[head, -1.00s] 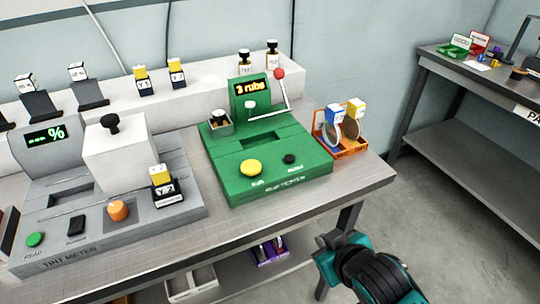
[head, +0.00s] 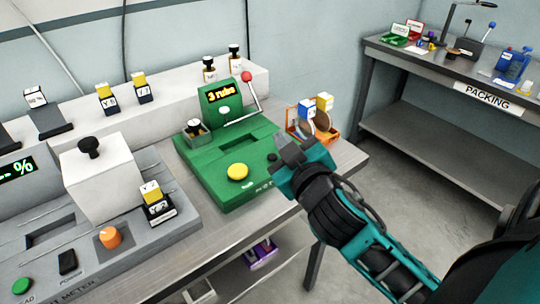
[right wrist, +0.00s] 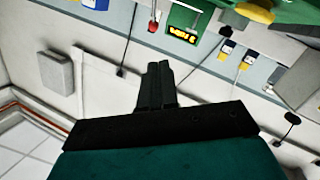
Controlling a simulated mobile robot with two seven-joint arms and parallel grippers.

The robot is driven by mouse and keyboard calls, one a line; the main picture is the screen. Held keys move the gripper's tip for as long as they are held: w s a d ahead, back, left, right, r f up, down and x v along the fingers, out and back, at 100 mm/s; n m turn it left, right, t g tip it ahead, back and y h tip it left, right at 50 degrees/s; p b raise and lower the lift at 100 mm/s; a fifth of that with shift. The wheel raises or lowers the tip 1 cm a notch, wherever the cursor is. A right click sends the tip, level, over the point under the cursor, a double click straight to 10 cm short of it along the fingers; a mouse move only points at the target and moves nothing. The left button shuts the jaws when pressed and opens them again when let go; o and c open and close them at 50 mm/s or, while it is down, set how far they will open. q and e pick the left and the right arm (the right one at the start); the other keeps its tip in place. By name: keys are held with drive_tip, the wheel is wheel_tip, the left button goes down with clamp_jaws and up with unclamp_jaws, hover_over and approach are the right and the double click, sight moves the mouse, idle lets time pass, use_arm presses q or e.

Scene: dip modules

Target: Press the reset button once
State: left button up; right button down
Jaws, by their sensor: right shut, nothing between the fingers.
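The green rub tester (head: 215,165) stands on the grey bench. Its display (head: 220,94) reads "3 rubs". Its front panel has a large yellow button (head: 237,172) and, to the right of it, a small black button (head: 272,157), the reset button. My right gripper (head: 288,146) is shut and empty, just right of the black button and seemingly above the panel; I cannot tell whether it touches. It hides part of the panel's right side and label. In the right wrist view its closed fingers (right wrist: 157,85) point toward the tester's display (right wrist: 185,36). My left gripper is not in view.
An orange rack (head: 328,132) with discs and blocks stands right behind my gripper. A red-knobbed lever (head: 247,77) rises from the tester. The grey tint meter (head: 120,222) is to the left. A packing table (head: 440,70) stands at the far right.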

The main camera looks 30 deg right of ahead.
drive_tip(key=w+a+r+n+t+y, duration=0.2)
drive_tip(key=a+r+n+t+y, duration=0.45)
drive_tip(key=r+n+y, duration=0.55)
drive_tip(key=a+n+g+y, duration=0.7)
drive_tip(key=n+g+y, duration=0.15)
drive_tip(key=n, duration=0.45)
drive_tip(key=w+d+f+g+h, duration=0.2)
drive_tip(key=d+f+h, duration=0.2)
drive_tip(key=d+h, duration=0.3)
drive_tip(key=w+d+f+n+g+h, duration=0.1)
drive_tip(key=w+d+f+g+h, duration=0.1)
drive_tip(key=d+h, duration=0.5)
wheel_tip(320, 180, down, 2)
drive_tip(key=shift+d+f+g+h, duration=0.15)
drive_tip(key=shift+d+g+h, duration=0.2)
drive_tip(key=shift+d+g, duration=0.5)
drive_tip(key=shift+w+d, duration=0.1)
drive_tip(key=shift+d, duration=0.05)
